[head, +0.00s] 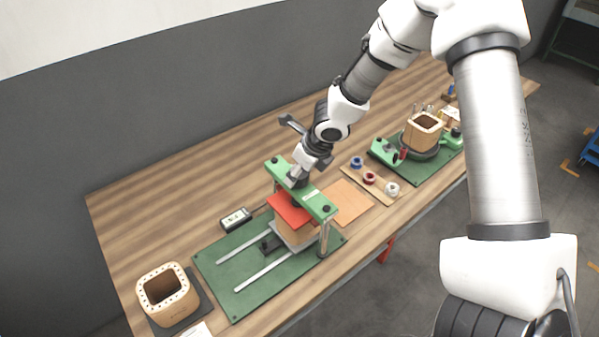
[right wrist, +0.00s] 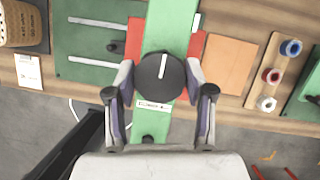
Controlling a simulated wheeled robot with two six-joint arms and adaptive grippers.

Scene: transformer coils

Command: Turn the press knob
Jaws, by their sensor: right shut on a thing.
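The press has a green crossbar (head: 315,200) on posts above a green base plate (head: 225,270). A red plate (head: 288,209) sits under the crossbar, over a wooden coil block (head: 296,236). The black round press knob (right wrist: 160,79) with a white line is on top of the crossbar in the right wrist view; the line points nearly straight up the picture, tilted slightly right. My right gripper (right wrist: 160,82) has its fingers on both sides of the knob and is shut on it. In the head view the right gripper (head: 299,177) hides most of the knob. My left gripper is not in view.
A wooden coil former (head: 167,296) stands on a dark mat at the front left. A small device (head: 236,219) lies behind the press. To the right are a board with three spools (head: 370,178) and a green winding fixture (head: 415,172). The table's front edge is close.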

